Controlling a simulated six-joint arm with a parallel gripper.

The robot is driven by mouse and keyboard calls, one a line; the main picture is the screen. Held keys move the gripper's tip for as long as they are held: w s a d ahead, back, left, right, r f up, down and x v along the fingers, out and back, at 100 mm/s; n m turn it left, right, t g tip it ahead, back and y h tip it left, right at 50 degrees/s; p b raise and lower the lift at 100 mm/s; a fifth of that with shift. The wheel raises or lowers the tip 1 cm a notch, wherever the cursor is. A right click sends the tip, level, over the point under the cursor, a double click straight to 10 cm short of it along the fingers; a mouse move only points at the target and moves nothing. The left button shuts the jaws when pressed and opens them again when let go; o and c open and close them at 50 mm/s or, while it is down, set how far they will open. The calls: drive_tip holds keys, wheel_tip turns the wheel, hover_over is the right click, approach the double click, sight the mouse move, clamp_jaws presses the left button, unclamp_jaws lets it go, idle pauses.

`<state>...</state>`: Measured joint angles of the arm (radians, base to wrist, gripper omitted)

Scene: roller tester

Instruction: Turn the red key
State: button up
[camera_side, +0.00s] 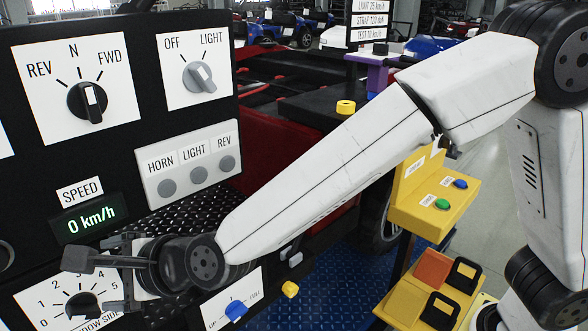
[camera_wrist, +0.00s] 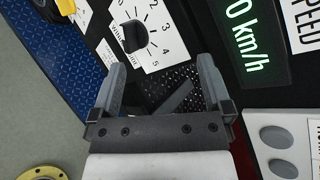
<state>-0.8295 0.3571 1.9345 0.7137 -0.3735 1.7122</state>
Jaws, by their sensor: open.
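I cannot make out a red key in either view. My gripper (camera_side: 112,271) is at the lower left of the side view, in front of the black control panel (camera_side: 130,135) below the speed display. In the wrist view my gripper (camera_wrist: 160,78) has its two grey fingers spread wide. A dark grey bar (camera_wrist: 176,97) shows between them; I cannot tell what it belongs to or whether it touches a finger. My arm and gripper hide part of the lower panel in the side view.
The panel carries a REV/N/FWD knob (camera_side: 88,101), an OFF/LIGHT switch (camera_side: 200,77), HORN, LIGHT and REV buttons, and a speed display (camera_side: 84,219) reading 0 km/h. A numbered dial (camera_wrist: 134,36) lies beyond my fingers. A yellow control box (camera_side: 425,205) stands right of my forearm.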

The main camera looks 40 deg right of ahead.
drive_tip(key=s+a+r+t, duration=0.1)
drive_tip(key=a+r+t, duration=0.2)
drive_tip(key=r, duration=0.6)
drive_tip(key=s+a+r+m+t, duration=0.1)
drive_tip(key=a+r+t, duration=0.3)
drive_tip(key=r, duration=0.5)
drive_tip(key=shift+s+r+t, duration=0.3)
drive_tip(key=shift+s+t, duration=0.3)
drive_tip(key=shift+s, duration=0.1)
drive_tip(key=shift+x, duration=3.85)
drive_tip(key=shift+d, duration=0.1)
